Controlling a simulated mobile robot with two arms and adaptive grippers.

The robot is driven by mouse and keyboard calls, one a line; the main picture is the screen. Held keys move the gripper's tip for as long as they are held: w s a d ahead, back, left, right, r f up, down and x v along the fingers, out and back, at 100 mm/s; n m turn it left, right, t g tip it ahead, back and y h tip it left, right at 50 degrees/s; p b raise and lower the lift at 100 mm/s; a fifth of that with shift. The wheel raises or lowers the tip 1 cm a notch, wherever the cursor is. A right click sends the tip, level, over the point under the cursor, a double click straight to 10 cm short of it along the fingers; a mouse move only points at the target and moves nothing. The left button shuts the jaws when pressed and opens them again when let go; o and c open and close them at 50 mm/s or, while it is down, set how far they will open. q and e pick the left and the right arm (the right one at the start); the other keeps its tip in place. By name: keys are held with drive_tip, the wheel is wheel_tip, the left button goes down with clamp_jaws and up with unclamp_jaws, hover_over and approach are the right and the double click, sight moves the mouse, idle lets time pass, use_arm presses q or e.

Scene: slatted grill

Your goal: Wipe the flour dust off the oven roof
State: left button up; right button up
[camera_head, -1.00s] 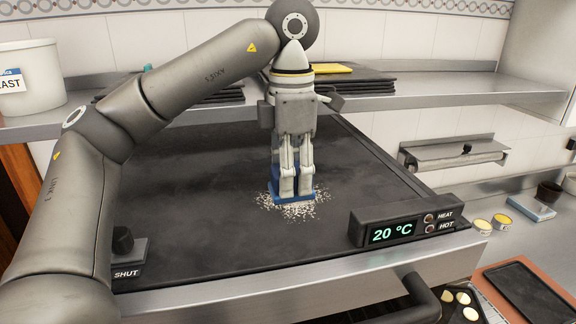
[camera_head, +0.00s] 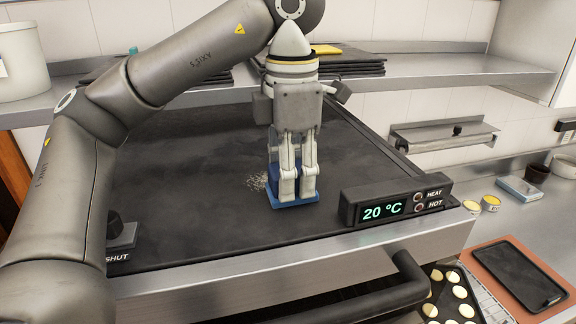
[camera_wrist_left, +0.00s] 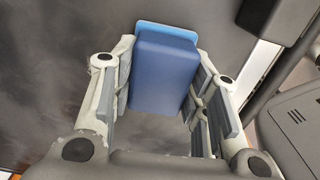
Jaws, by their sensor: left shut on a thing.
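My left gripper (camera_head: 292,188) points down over the black oven roof (camera_head: 190,195), toward its front right, near the temperature display. It is shut on a blue wiping block (camera_head: 275,200), whose flat base appears to rest on the roof. In the left wrist view the dark blue block (camera_wrist_left: 165,75) sits between the two fingers, with a lighter blue base (camera_wrist_left: 168,30). A small patch of white flour (camera_head: 256,182) lies on the roof just left of the block. Any flour under or behind the block is hidden. My right gripper is not in view.
The display box (camera_head: 396,202) reading 20 °C stands on the roof's front right edge, close to the gripper. A black knob (camera_head: 116,228) is at the front left. A steel shelf (camera_head: 430,68) with dark trays runs behind. The roof's left and middle are clear.

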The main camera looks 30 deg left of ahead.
use_arm(q)
drive_tip(key=shift+s+d+f, duration=0.1)
drive_tip(key=shift+s+d, duration=0.45)
drive_tip(key=shift+s+a, duration=0.1)
drive_tip(key=shift+s, duration=0.05)
